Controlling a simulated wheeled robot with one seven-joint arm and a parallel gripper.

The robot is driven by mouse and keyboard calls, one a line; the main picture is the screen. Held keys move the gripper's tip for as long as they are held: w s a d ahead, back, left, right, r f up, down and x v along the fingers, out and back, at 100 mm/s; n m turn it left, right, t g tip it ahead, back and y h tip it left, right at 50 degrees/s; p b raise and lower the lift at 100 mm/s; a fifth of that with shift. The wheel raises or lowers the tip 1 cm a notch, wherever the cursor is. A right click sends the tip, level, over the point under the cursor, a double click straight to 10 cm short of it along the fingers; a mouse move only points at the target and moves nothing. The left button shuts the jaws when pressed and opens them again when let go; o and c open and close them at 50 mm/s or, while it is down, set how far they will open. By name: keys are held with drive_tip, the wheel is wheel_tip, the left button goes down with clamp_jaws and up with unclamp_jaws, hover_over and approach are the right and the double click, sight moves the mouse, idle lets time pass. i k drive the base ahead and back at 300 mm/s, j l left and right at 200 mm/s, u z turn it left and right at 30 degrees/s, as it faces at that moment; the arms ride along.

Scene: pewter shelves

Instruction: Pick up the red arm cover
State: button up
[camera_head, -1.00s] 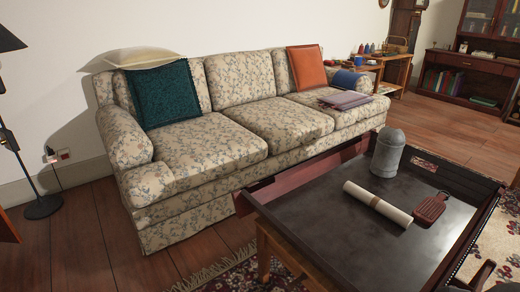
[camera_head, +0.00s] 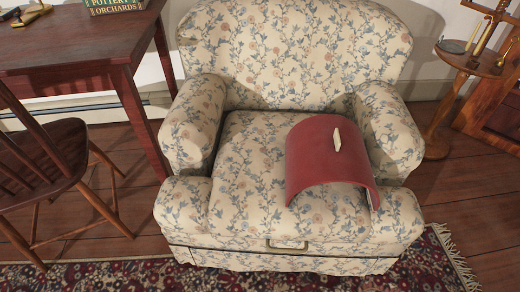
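The red arm cover (camera_head: 312,165) is a curved, arch-shaped piece with a small pale tab on its upper face. It rests on the seat of the floral armchair (camera_head: 255,150), toward the right side and close to the right armrest. Its open arched end faces the front of the chair. My gripper is not in view.
A dark red wooden table (camera_head: 75,48) stands at left with books on it. A wooden chair (camera_head: 45,160) is in front of it. A small round side table (camera_head: 470,58) with a candlestick stands at right. A patterned rug (camera_head: 120,275) lies in front of the armchair.

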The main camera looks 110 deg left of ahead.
sight(323, 148)
drive_tip(key=u, duration=3.1)
drive_tip(key=i+z, duration=0.4)
drive_tip(key=i, duration=0.15)
